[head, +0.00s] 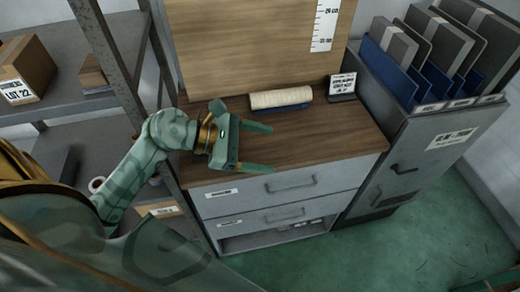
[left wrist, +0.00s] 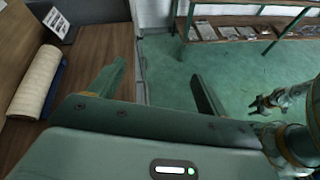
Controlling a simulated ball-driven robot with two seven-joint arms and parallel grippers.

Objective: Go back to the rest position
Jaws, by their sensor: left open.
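My left gripper (head: 270,148) is open and empty, over the front part of the wooden cabinet top in the head view. Its two green fingers point right and stand apart, with nothing between them. In the left wrist view, the open fingers (left wrist: 158,75) frame the cabinet's edge and the green floor. My right gripper (left wrist: 262,103) shows small at the right of the left wrist view, over the floor; its jaw state is too small to tell. It is not in the head view.
A grey shelf with a carton (head: 25,68) stands left. A file cabinet with blue folders (head: 392,62) stands right. Green floor (head: 440,230) is clear.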

